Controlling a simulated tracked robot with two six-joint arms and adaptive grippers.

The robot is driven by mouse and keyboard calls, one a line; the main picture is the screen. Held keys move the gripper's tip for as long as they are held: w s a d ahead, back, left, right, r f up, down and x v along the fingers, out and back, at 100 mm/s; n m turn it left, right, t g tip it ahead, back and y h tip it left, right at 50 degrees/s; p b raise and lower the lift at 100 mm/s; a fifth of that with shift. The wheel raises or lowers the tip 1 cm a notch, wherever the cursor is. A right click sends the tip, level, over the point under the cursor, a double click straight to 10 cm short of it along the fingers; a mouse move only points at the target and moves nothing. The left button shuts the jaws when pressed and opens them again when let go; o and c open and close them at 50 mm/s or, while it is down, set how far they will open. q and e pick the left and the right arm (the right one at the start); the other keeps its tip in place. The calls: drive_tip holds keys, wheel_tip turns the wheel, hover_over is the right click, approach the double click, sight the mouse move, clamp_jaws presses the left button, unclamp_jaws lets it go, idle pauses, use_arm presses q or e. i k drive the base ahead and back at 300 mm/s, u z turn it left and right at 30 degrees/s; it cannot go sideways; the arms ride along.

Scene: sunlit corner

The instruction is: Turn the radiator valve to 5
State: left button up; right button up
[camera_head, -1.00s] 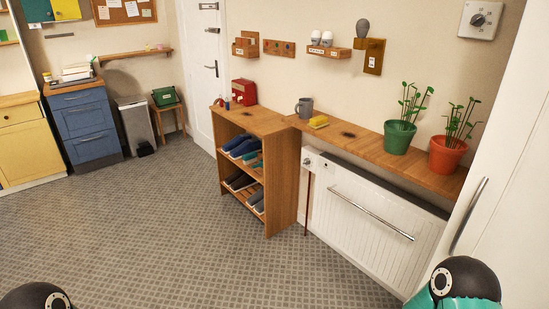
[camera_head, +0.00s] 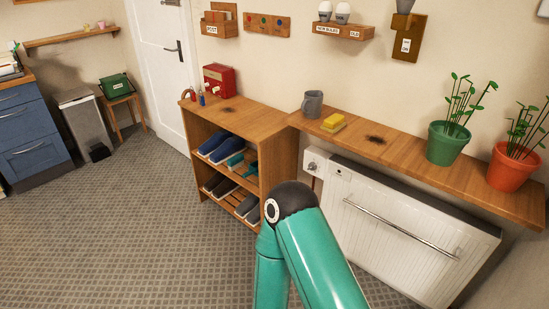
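The white radiator (camera_head: 400,228) hangs on the wall under a wooden shelf. The white radiator valve (camera_head: 314,160) sticks out at its upper left corner, beside the shoe rack. Its number markings are too small to read. A teal link of one of my arms, with a black joint (camera_head: 290,203), rises from the bottom edge in front of the shoe rack and the radiator's lower left. It hides the pipe below the valve. Neither of my grippers is in view.
A grey mug (camera_head: 312,104), a yellow sponge (camera_head: 333,121), a green plant pot (camera_head: 446,142) and a red plant pot (camera_head: 513,166) stand on the shelf (camera_head: 404,152). The shoe rack (camera_head: 279,164) is left of the radiator. The carpet (camera_head: 130,225) at left is clear.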

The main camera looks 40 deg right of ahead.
sight(312, 166)
drive_tip(key=z, duration=0.25)
drive_tip(key=i, duration=1.25)
drive_tip(key=z, duration=1.05)
drive_tip(key=i, duration=0.5)
drive_tip(key=z, duration=0.25)
drive_tip(key=k, duration=0.9)
drive_tip(key=z, duration=0.2)
drive_tip(key=i, duration=0.9)
drive_tip(key=u, duration=0.1)
